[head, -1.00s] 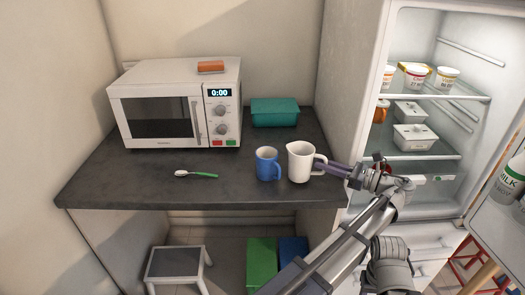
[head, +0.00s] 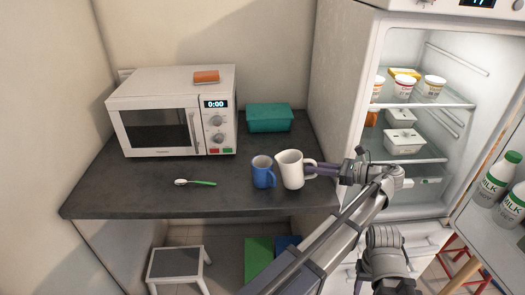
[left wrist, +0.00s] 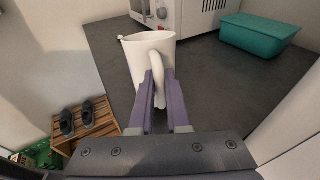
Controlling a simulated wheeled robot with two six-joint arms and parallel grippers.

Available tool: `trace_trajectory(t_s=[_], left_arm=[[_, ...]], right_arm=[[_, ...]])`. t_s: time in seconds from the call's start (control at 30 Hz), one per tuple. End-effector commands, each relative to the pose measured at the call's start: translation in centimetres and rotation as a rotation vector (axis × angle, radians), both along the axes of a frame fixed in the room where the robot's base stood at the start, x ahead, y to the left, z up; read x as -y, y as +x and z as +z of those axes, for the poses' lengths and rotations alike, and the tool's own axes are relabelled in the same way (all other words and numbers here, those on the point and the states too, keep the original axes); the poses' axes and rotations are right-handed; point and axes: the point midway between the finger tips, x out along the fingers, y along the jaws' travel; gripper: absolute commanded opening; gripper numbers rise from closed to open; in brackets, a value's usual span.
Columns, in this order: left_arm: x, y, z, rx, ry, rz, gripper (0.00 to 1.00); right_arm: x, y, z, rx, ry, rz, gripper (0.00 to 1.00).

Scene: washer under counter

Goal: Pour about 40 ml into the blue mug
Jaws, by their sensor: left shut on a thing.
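The blue mug (head: 262,174) stands upright on the dark counter in the head view. The jug also shows in the left wrist view (left wrist: 139,58). My left gripper (head: 318,168) is shut on the jug's handle, coming from the right. In the left wrist view its fingers (left wrist: 160,92) are either side of the handle. The liquid inside the jug cannot be seen.
A microwave (head: 160,132) with an orange sponge (head: 206,77) on top stands at the back left. A teal bin (head: 269,118) is behind the mug. A spoon with a green handle (head: 197,183) lies left of the mug. An open fridge (head: 350,110) stands to the right.

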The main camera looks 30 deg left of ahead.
Motion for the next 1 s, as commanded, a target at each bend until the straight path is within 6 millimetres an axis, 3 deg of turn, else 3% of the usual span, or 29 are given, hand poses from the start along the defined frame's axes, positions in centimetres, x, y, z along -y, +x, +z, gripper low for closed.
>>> trace_trajectory(t_s=[0.03,0.47,0.9,1.0], left_arm=[[-0.5,-0.2,2.7,0.006,-0.029,0.002,0.0],[-3.5,-0.9,8.7,0.065,-0.298,0.006,0.0],[-6.4,-1.5,11.6,0.125,-0.581,0.005,0.0],[-6.8,-1.5,10.9,0.136,-0.636,0.005,0.0]], right_arm=[[0.0,0.0,3.3,0.0,0.0,0.0,0.5],[0.0,0.0,14.9,0.0,0.0,0.0,0.5],[0.0,0.0,22.7,0.0,0.001,-0.002,0.5],[0.0,0.0,22.8,0.0,0.001,-0.004,0.5]])
